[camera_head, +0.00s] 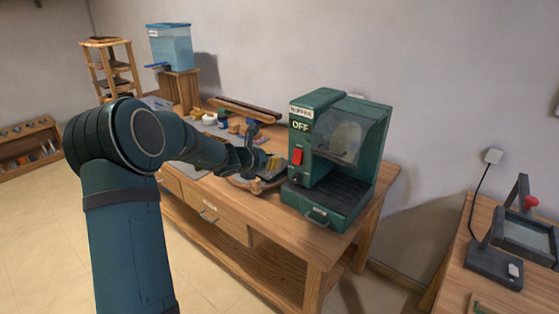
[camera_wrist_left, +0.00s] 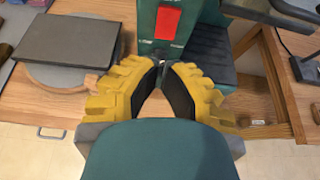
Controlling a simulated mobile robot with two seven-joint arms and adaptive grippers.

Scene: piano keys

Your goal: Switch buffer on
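The buffer (camera_head: 365,165) is a dark green machine with a clear hood, standing on the wooden workbench. Its front panel has a label and a sign (camera_head: 300,126) reading OFF. A red switch (camera_head: 297,156) sits below the sign; it also shows in the left wrist view (camera_wrist_left: 167,22), just beyond my fingertips. My left gripper (camera_head: 276,164) is left of the switch and apart from it. My right gripper is in neither view.
The workbench (camera_head: 225,212) has a dark flat plate on a round base (camera_wrist_left: 65,45) left of the buffer. Small jars and a water tank (camera_head: 170,47) stand farther back. Another table at right holds a dark framed device (camera_head: 525,235).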

